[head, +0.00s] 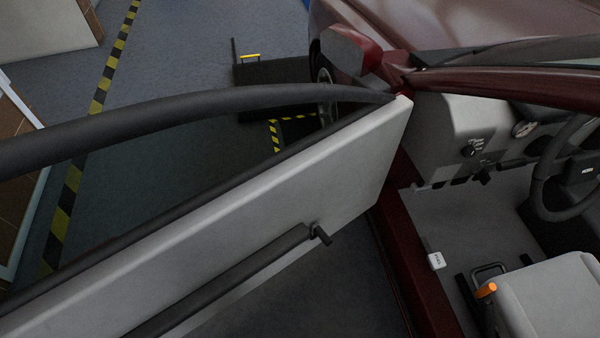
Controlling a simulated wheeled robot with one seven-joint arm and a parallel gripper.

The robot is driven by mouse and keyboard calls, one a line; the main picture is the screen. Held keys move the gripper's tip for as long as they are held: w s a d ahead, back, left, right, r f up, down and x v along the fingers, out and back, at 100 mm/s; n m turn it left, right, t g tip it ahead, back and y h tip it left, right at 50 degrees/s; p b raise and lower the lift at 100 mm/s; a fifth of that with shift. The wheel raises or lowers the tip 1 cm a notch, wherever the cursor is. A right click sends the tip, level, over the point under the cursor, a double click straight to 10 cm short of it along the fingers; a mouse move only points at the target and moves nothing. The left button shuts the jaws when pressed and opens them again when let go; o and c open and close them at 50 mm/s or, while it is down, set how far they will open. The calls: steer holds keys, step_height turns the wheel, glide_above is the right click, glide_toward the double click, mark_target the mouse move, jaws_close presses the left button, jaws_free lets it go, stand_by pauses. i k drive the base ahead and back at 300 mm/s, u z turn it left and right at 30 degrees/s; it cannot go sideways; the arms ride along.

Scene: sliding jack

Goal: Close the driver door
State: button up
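The driver door (300,188) stands wide open in the head view, reaching from its hinge side near the windscreen pillar down to the lower left. Its grey inner panel faces me, with a dark armrest bar (235,278) and a small dark handle (320,234) on it. The dark curved window frame (200,110) runs above the panel. The dark red car body (408,230) shows at the right, with the door opening clear. The door's outer left end lies beyond the picture edge. My gripper is not in view.
Inside the car are a light grey seat (550,290), a steering wheel (562,170) and a dashboard (445,135). Beyond the door is a dark floor with a yellow-black stripe (75,180). A dark low object with a yellow part (250,57) lies near the front wheel.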

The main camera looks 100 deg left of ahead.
mark_target(168, 275)
steer(key=u, duration=4.3)
steer(key=k, duration=1.05)
steer(key=u, duration=1)
steer(key=i, duration=1.6)
steer(key=z, duration=0.35)
